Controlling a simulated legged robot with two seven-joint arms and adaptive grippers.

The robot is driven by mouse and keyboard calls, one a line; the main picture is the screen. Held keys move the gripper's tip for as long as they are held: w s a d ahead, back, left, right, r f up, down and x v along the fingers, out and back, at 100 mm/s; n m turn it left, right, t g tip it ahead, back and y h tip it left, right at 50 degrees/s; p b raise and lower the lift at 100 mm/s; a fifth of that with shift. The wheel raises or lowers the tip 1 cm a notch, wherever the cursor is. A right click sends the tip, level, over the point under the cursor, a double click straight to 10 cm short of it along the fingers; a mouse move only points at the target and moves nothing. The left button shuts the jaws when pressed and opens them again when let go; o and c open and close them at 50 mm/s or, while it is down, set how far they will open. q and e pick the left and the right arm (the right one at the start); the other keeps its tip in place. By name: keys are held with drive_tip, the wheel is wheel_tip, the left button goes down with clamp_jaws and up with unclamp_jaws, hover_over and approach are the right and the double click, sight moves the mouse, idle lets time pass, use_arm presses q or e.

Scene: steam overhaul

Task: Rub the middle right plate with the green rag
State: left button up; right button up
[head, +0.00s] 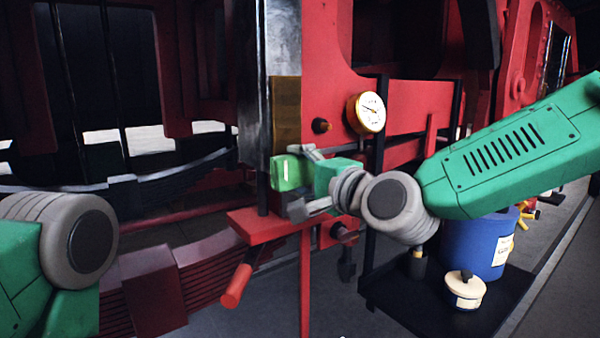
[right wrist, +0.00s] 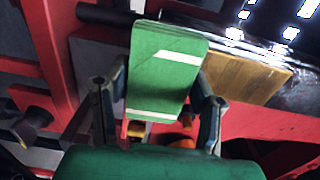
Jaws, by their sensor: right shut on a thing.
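My right gripper (head: 299,182) is shut on the green rag (head: 290,172), which looks like a flat green pad with white stripes. The rag also shows between the fingers in the right wrist view (right wrist: 165,70). A brown, brass-like plate (head: 287,105) is set on the tall steel upright, just above the rag in the head view. The plate also shows behind and right of the rag in the right wrist view (right wrist: 250,82). I cannot tell whether the rag touches it, or whether it is the middle right one. My left gripper is out of view; only its arm shows.
A round gauge (head: 367,113) sticks out of the red frame just right of the plate. A red ledge (head: 265,227) lies below the gripper. A blue drum (head: 475,248) and a cream lidded pot (head: 466,291) stand on a black tray (head: 420,312) at the lower right.

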sight(288, 102)
drive_tip(key=shift+r+p, duration=1.35)
drive_tip(key=shift+r, duration=0.7)
drive_tip(key=shift+w+a+r+p, duration=0.1)
drive_tip(key=shift+w+r+p, duration=0.1)
drive_tip(key=shift+r+p, duration=1.75)
drive_tip(key=shift+w+a+r+p, duration=0.15)
drive_tip(key=shift+r+p, duration=1)
drive_tip(key=shift+r, duration=1.55)
drive_tip(key=shift+r+p, duration=0.7)
drive_tip(key=shift+r, duration=0.45)
drive_tip(key=shift+w+f, duration=0.1)
drive_tip(key=shift+f+b, duration=1.85)
drive_tip(key=shift+f, duration=0.2)
